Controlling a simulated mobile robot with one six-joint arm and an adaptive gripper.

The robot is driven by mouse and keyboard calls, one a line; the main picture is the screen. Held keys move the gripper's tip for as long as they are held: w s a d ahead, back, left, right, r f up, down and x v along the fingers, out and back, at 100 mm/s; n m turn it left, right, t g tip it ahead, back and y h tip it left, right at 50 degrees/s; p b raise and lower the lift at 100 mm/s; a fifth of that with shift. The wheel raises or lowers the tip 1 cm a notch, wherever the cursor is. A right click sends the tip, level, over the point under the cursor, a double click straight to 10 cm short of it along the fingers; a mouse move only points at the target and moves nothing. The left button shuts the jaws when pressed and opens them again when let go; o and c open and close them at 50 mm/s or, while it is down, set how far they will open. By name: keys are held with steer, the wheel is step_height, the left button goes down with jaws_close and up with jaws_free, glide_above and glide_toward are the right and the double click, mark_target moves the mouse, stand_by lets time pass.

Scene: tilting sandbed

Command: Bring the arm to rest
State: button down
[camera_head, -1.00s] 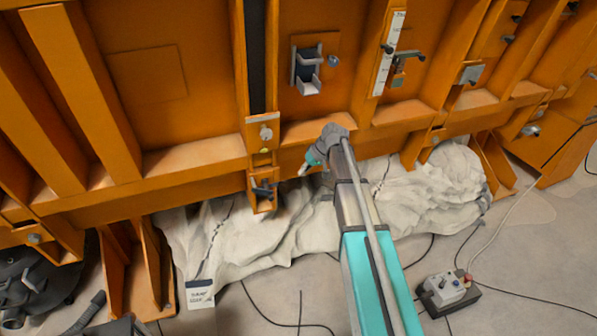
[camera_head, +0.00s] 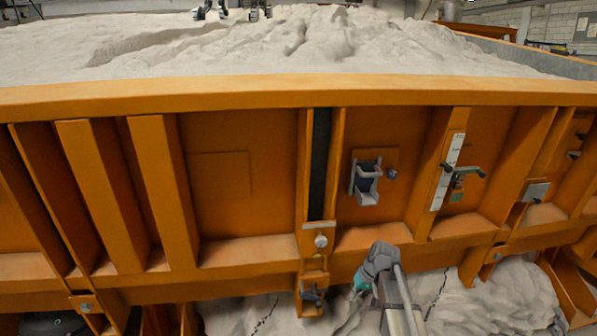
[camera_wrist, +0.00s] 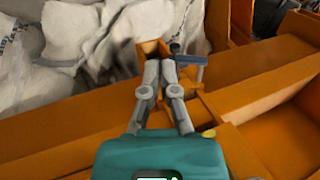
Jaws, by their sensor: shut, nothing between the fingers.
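My gripper (camera_wrist: 160,64) is shut and empty in the wrist view, its two grey fingers meeting at the tips. Beyond the fingertips in that view is a small orange bracket with a dark clamp (camera_wrist: 190,60). In the head view my arm rises from the bottom edge, right of centre, in front of the orange sandbed wall (camera_head: 220,175). Its wrist is bent toward the left, low by the wall's bottom beam, just right of the bracket with the dark clamp (camera_head: 312,296). The fingertips are hard to make out there.
Pale sand (camera_head: 300,45) fills the bed behind the top rim (camera_head: 250,95). A grey holder (camera_head: 366,182) and a lever handle (camera_head: 463,172) stick out from the wall. White sacks (camera_head: 490,300) lie beneath the bed, also behind my gripper in the wrist view (camera_wrist: 60,75).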

steer(key=s+r+m+h+p, duration=0.1)
steer(key=s+r+h+p, duration=0.1)
steer(key=s, duration=0.8)
steer(key=s+a+r+m+g+h+p, duration=0.1)
steer(key=s+r+p, duration=0.3)
steer(key=s, duration=0.6)
steer(key=shift+s+r+h+p, duration=0.2)
steer(key=shift+r+h+p, duration=0.2)
steer(key=shift+h, duration=0.3)
stand_by(0.4)
